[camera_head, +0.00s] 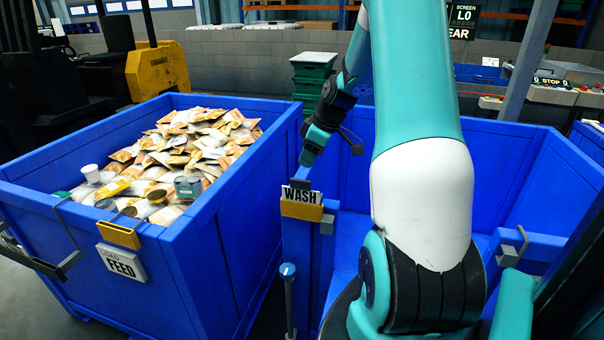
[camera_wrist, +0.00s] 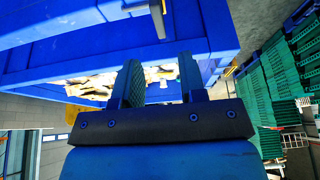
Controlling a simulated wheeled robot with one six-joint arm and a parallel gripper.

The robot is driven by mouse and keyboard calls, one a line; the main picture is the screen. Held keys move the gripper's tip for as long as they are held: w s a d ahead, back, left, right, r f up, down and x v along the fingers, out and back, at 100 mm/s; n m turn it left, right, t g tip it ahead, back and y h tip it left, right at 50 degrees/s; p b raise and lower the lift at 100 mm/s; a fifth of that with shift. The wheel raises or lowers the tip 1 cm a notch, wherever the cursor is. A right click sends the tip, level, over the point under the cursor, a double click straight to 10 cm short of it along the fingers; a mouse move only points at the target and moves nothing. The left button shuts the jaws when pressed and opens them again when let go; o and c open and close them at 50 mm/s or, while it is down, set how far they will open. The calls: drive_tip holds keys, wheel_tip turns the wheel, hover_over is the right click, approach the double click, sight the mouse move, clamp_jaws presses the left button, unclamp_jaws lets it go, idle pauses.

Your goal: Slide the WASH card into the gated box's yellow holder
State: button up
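The WASH card (camera_head: 301,195) stands upright at the yellow holder (camera_head: 301,211) on the front left post of the gated box (camera_head: 505,165). The card's lower edge is behind the holder's front; how deep it sits I cannot tell. A small dark piece (camera_head: 300,184) shows at the card's top; whether it belongs to the card is unclear. My gripper (camera_head: 305,165) points down just above the card. In the wrist view, my gripper (camera_wrist: 160,78) has its two fingers apart with no card seen between them. My arm hides much of the gated box.
A grey latch (camera_head: 327,223) sits beside the WASH holder. Green crates (camera_head: 313,70) stand behind.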

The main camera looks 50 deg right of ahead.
drive_tip(key=a+v, duration=0.1)
drive_tip(key=v, duration=0.4)
drive_tip(key=a+r+n+g+y, duration=0.1)
drive_tip(key=a+r, duration=0.1)
drive_tip(key=a, duration=1)
drive_tip(key=a+r+n+y, duration=0.1)
drive_tip(key=a+r, duration=0.1)
drive_tip(key=a, duration=1)
drive_tip(key=s+a+r+g, duration=0.1)
drive_tip(key=s+a+g, duration=0.2)
drive_tip(key=s+a, duration=1.4)
drive_tip(key=shift+a+n, duration=0.3)
drive_tip(key=shift+a, duration=0.25)
drive_tip(key=shift+w+r, duration=0.1)
drive_tip(key=shift+r, duration=0.05)
